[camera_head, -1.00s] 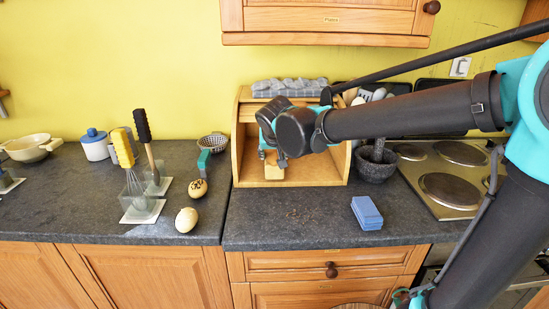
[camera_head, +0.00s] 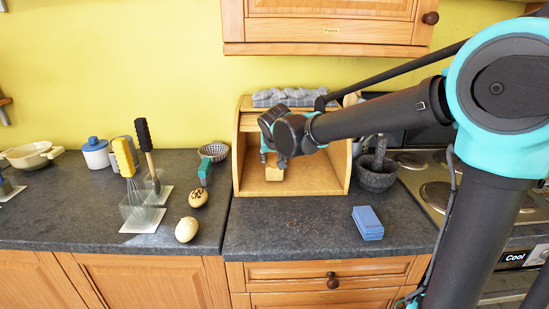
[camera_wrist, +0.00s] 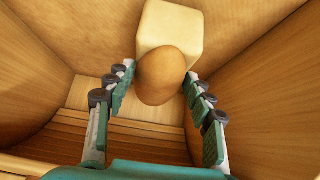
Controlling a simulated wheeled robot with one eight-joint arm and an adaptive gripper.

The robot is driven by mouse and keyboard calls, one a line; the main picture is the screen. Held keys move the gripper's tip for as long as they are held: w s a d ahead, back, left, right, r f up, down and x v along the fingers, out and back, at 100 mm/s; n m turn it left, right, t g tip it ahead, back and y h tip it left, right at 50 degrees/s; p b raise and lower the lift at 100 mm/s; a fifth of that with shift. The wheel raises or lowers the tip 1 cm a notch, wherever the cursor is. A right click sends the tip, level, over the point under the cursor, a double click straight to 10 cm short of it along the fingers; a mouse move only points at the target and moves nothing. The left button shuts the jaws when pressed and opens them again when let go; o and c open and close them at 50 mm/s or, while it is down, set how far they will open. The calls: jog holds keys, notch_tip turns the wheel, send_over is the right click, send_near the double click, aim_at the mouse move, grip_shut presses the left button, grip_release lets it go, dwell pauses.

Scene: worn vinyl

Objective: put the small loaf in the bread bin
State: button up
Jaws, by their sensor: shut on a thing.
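The wooden bread bin (camera_head: 241,160) stands open at the back of the counter. My gripper (camera_head: 273,160) is inside its opening, partly hidden by my wrist. In the wrist view my gripper (camera_wrist: 160,80) has its fingers on both sides of a smooth brown rounded loaf (camera_wrist: 162,75) and is shut on it. A pale cream block (camera_wrist: 170,30) lies directly behind the loaf, and I cannot tell whether they touch. A pale tan block (camera_head: 274,173) shows below the gripper in the head view. The wrist view shows the bin's wooden walls (camera_wrist: 265,85) around the gripper.
A speckled egg-shaped thing (camera_head: 198,197) and a plain one (camera_head: 187,229) lie left of the bin. A stone mortar (camera_head: 376,177) stands close at its right. Blue sponges (camera_head: 367,223) lie in front. Grey cloth (camera_head: 290,97) rests on top.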

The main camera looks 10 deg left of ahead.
jog(key=shift+f, duration=0.3)
dwell(0.5)
jog(key=o, duration=1.1)
jog(key=shift+o, duration=0.2)
jog(key=shift+s, duration=0.1)
jog(key=shift+v, duration=3.45)
